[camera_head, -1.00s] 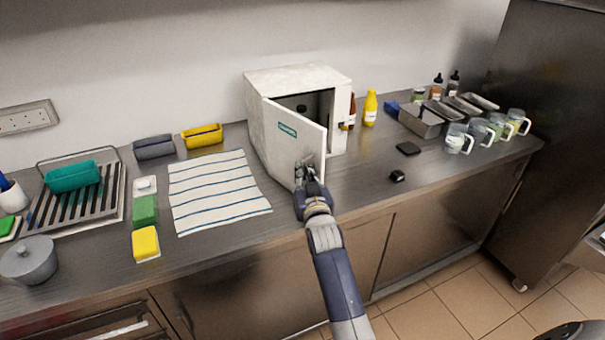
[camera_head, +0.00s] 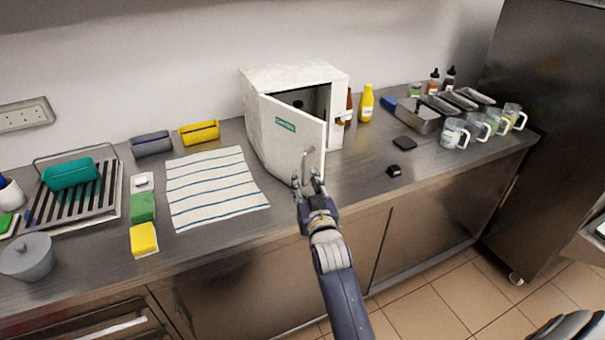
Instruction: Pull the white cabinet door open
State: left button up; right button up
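The white cabinet (camera_head: 262,108) stands at the back of the steel counter. Its door (camera_head: 280,145), with a green label, is swung partly open toward me, hinged at the left, and the dark inside shows past its top and right edge. A metal handle (camera_head: 305,163) sits near the door's lower right. My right gripper (camera_head: 308,182) is just below and in front of the handle, its fingers spread apart with nothing between them.
A striped towel (camera_head: 212,188) lies left of the cabinet. A yellow bottle (camera_head: 367,103) and brown bottle (camera_head: 348,108) stand right of it. Small black items (camera_head: 394,170) lie on the counter at right, near several glass mugs (camera_head: 454,134). The counter in front of the door is clear.

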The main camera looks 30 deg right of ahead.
jog(key=shift+v, duration=1)
